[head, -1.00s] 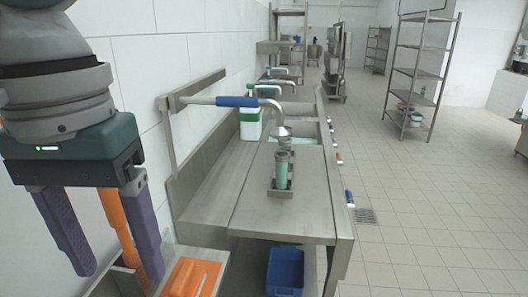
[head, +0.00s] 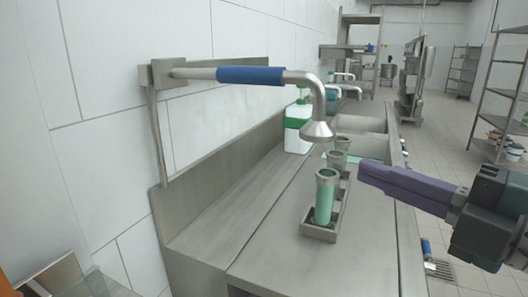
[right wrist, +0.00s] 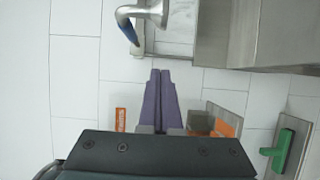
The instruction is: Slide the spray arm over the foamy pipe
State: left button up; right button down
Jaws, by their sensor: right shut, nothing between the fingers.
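The spray arm (head: 250,75) is a metal tube with a blue sleeve, reaching right from a wall bracket and bending down to a flared nozzle (head: 318,130). It also shows at the top of the right wrist view (right wrist: 130,32). A green pipe with a metal rim (head: 324,202) stands upright at the front of a narrow metal rack (head: 318,231). Similar metal-rimmed pipes stand behind it. I cannot tell which one is foamy. The nozzle hangs above and behind the front pipe. My right gripper (head: 362,173) is shut and empty, right of the pipes. My left gripper is out of view.
The steel counter (head: 235,205) is clear left of the rack. A white and green bottle (head: 298,127) stands behind the spray arm near the wall. More taps and shelves are farther back. Open tiled floor lies to the right.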

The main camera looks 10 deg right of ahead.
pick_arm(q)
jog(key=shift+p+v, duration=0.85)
pick_arm(e)
jog(key=w+a, duration=0.2)
jog(key=w, duration=0.9)
jog(key=shift+a, duration=0.3)
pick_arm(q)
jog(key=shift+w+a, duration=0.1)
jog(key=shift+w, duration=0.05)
pick_arm(e)
jog(key=shift+w, duration=0.1)
